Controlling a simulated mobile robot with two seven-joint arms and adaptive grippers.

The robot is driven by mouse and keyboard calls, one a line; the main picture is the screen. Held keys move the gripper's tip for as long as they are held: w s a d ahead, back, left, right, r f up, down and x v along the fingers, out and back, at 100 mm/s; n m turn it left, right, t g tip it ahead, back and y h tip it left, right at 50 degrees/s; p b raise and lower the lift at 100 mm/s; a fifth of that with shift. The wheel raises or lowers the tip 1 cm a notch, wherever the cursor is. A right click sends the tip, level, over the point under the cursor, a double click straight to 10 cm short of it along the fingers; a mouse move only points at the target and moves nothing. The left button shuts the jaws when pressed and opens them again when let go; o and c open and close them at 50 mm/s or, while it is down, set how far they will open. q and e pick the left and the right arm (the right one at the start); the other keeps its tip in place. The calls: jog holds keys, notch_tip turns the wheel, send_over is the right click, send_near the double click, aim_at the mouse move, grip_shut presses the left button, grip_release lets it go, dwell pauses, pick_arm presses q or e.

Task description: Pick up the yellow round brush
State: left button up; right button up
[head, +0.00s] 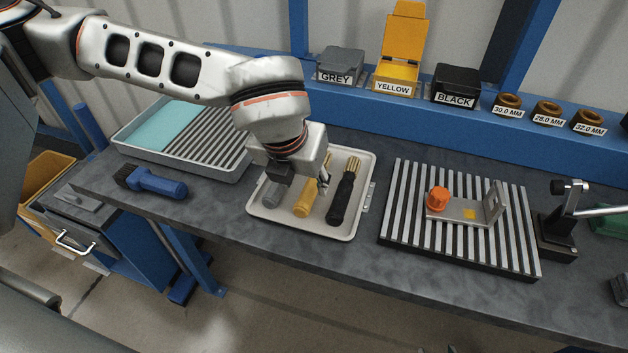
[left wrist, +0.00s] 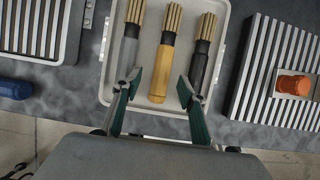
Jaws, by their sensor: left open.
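The yellow round brush (head: 303,208) lies in a white tray (head: 290,230) between a grey brush (head: 272,193) and a black brush (head: 345,192). In the left wrist view the yellow brush (left wrist: 160,75) has a yellow handle and tan bristles at its far end. My left gripper (head: 306,184) is above the tray, its arm hiding part of the brushes in the head view. In the left wrist view its fingers (left wrist: 158,83) are open, one on each side of the yellow handle, with nothing between them touching. My right gripper is not in view.
A blue-handled brush (head: 152,182) lies left of the tray, before a larger ribbed tray (head: 185,165). A slatted rack (head: 460,250) with an orange-knobbed bracket (head: 465,208) stands to the right. Grey (head: 341,65), yellow (head: 396,78) and black (head: 457,85) boxes line the back ledge.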

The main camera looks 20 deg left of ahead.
aim_at(309, 189)
pick_arm(q)
jog(key=shift+x, duration=1.85)
jog(key=shift+d+f, duration=0.15)
grip_shut()
